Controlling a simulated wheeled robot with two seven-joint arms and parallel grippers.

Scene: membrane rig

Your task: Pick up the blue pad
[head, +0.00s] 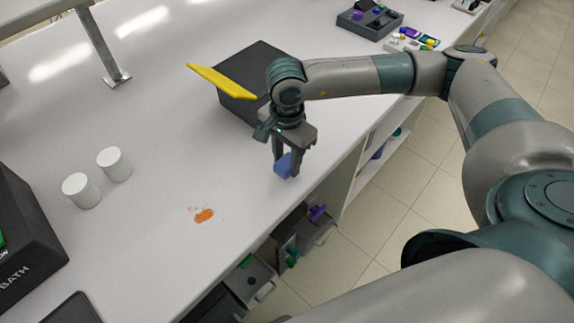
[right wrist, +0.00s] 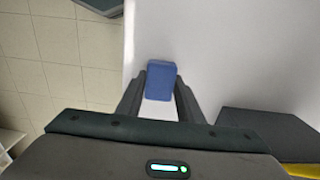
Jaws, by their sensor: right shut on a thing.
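The blue pad (head: 285,166) is a small blue block near the front edge of the white bench. My right gripper (head: 286,160) points down and is shut on the pad, with one finger on each side of it. In the right wrist view the pad (right wrist: 159,82) sits between the two fingertips (right wrist: 160,88). I cannot tell whether the pad's underside touches the bench. My left gripper is in neither view.
A dark box (head: 240,103) with a yellow flap (head: 221,81) stands just behind the gripper. Two white cylinders (head: 82,190) stand at left. An orange stain (head: 204,215) marks the bench (head: 160,255). Open drawers (head: 252,281) jut out below the front edge.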

